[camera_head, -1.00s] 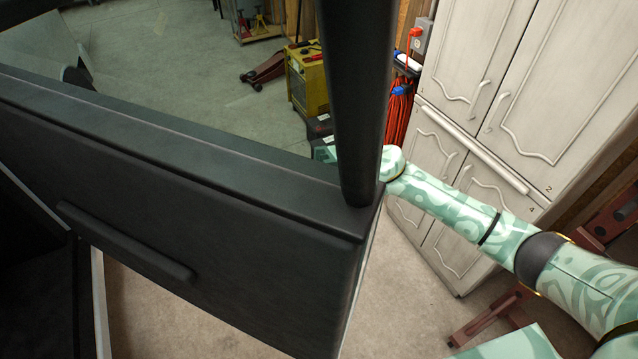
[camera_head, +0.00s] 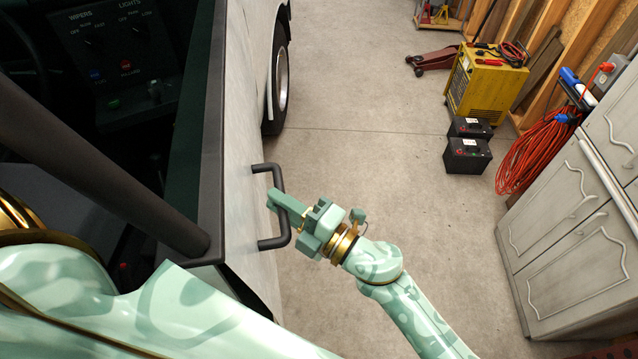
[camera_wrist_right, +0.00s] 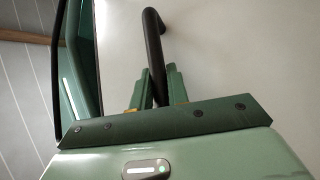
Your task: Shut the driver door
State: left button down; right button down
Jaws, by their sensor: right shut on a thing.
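The driver door (camera_head: 238,130) stands on the left in the head view, with a dark top edge, a pale outer panel and a dark window post. A black bar handle (camera_head: 268,243) sticks out from its outer side. My right gripper (camera_head: 283,204) reaches the handle from the right and is shut on its bar. In the right wrist view, the handle (camera_wrist_right: 152,40) runs between the two green fingers (camera_wrist_right: 160,85) in front of the pale door panel. How far the door stands from its frame is unclear. My left gripper is not in view.
The cab's dash panel (camera_head: 115,40) shows at upper left and a wheel (camera_head: 281,78) beyond the door. The floor between is clear.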

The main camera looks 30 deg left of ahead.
jog(key=shift+s+a+f+t, duration=0.35)
jog(key=shift+s+a+t, duration=0.15)
jog(key=shift+s+a, duration=0.15)
jog(key=c, duration=1.4)
grip_release()
jog(key=shift+w, duration=0.1)
jog(key=shift+o, duration=0.2)
jog(key=shift+r, duration=0.2)
jog(key=b+v, duration=0.1)
jog(key=v, duration=1.5)
jog(key=shift+d, duration=0.2)
